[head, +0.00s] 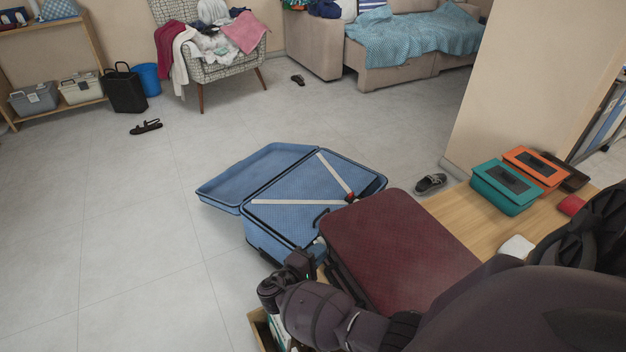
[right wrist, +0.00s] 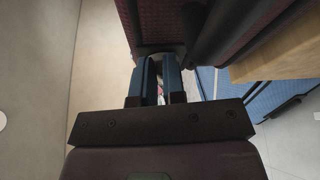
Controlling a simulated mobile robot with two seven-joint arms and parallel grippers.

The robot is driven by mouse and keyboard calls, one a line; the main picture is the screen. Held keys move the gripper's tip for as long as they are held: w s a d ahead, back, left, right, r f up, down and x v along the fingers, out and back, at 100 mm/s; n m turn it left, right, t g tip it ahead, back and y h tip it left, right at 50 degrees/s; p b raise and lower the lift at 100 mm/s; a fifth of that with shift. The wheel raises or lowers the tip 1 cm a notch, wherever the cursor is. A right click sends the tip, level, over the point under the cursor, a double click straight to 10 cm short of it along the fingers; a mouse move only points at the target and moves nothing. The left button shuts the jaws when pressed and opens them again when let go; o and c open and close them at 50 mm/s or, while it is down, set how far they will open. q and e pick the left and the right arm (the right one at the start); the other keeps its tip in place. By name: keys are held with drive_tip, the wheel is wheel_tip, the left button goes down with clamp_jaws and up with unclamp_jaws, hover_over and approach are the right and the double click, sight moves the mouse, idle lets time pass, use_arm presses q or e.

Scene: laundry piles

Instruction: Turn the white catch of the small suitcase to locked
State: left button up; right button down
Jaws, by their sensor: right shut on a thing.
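The small suitcase, maroon and closed, (head: 400,250) lies flat on the wooden table. It also shows in the right wrist view (right wrist: 150,22). My right gripper (right wrist: 160,66) has its fingers close together at the suitcase's edge, shut on a small part there, which I take to be the catch. The fingertips hide most of that part, so its colour and position cannot be read. In the head view the right gripper (head: 300,262) is at the suitcase's left side, partly hidden by my own arm. My left gripper is not in view.
A large blue suitcase (head: 270,172) lies open on the floor beyond the table. On the table (head: 455,222) are a teal box (head: 505,187), an orange box (head: 537,168) and a white cloth (head: 517,246). A chair with laundry (head: 208,68) stands further back. The floor at left is mostly clear.

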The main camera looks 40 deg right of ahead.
drive_tip(key=shift+d+f+m+h+b, duration=0.1)
drive_tip(key=shift+d+m+h+b, duration=0.2)
drive_tip(key=shift+m, duration=0.3)
drive_tip(key=shift+d+f+m+h+b, duration=0.15)
drive_tip(key=shift+m+h+b, duration=0.2)
drive_tip(key=shift+m, duration=0.25)
drive_tip(key=c, duration=1.1)
unclamp_jaws()
drive_tip(key=shift+r, duration=0.1)
drive_tip(key=shift+o, duration=0.2)
drive_tip(key=s+a, duration=0.1)
drive_tip(key=a, duration=1)
drive_tip(key=shift+s+a+f, duration=0.2)
drive_tip(key=shift+s+f, duration=0.05)
drive_tip(key=shift+s, duration=0.15)
